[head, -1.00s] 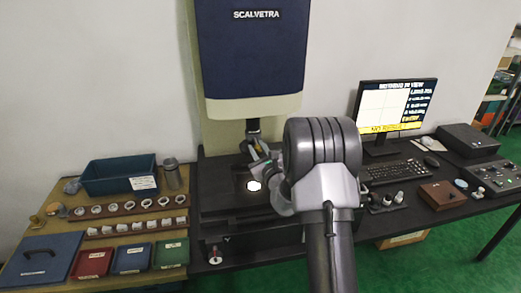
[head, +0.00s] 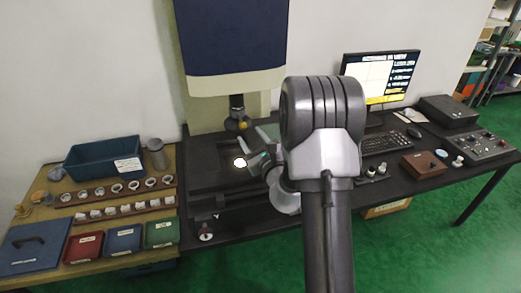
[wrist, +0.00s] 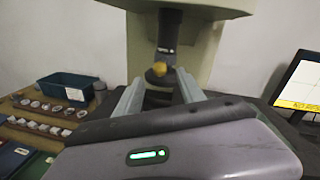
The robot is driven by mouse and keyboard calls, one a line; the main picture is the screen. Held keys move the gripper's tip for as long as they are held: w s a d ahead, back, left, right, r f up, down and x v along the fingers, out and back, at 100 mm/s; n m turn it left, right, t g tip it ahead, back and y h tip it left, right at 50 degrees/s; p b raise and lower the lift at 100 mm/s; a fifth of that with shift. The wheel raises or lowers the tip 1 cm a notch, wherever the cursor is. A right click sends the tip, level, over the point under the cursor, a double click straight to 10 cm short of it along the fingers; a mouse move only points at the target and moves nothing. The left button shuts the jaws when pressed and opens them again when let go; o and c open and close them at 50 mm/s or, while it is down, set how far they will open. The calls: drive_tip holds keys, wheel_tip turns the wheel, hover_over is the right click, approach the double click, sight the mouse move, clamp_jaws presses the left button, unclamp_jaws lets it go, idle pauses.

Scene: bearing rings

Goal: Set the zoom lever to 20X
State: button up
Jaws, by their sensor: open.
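The zoom lever appears as a small yellow knob (wrist: 159,69) low on the dark lens tube (wrist: 168,35) in the wrist view. The knob also shows in the head view (head: 243,125), under the blue and cream measuring machine (head: 233,40). Its scale marks are too small to read. My gripper (wrist: 158,88) is open and empty. In the wrist view its two fingers point toward the lens, with the knob seen between and beyond their tips. In the head view my gripper (head: 257,143) is just right of and below the knob, apart from it.
A lit spot (head: 240,162) shines on the black stage below the lens. Left, a wooden bench holds a blue bin (head: 90,165), ring racks and coloured boxes. Right stand a monitor (head: 375,75), a keyboard (head: 388,143) and a control box (head: 480,146).

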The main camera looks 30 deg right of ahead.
drive_tip(key=s+a, duration=0.1)
drive_tip(key=s, duration=0.8)
drive_tip(key=shift+s+a, duration=0.15)
drive_tip(key=shift+a, duration=0.2)
